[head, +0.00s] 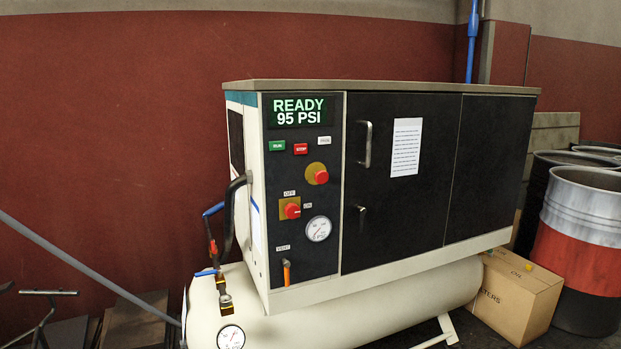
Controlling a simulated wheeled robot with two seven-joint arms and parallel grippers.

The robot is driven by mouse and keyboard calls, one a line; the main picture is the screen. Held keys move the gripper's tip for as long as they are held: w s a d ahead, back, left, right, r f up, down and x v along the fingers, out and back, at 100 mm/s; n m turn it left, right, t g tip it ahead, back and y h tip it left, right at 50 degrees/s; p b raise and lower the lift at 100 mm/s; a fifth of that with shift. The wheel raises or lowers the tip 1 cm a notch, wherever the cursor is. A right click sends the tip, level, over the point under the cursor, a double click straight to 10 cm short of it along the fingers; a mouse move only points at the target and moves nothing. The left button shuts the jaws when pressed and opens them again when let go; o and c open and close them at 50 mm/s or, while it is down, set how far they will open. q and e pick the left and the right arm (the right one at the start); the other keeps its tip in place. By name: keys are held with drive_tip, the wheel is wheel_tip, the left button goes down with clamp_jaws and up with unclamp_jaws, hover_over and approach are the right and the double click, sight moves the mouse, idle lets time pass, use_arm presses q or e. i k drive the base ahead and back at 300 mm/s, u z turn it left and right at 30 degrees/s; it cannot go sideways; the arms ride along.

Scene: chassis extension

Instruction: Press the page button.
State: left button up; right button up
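A compressor cabinet (400,215) stands ahead, with a dark control panel (285,240) on its left front. A small white button (324,140) sits at the panel's upper right, right of the red STOP button (300,149) and the green RUN button (277,145). The white button's lettering is too small to read surely; it may be the page button. Above them a display (299,112) reads READY 95 PSI. Neither of my grippers is in view, and nothing covers the buttons.
Below are a red mushroom button (320,174) on a yellow plate, a red rotary switch (291,210), a gauge (318,229) and an orange lever (286,273). Hoses and valves (213,240) stick out at left. A carton (515,300) and drums (585,230) stand at right.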

sight(323, 141)
drive_tip(key=k, duration=0.65)
drive_tip(key=u, duration=0.5)
drive_tip(key=i, duration=1.6)
drive_tip(key=u, duration=0.05)
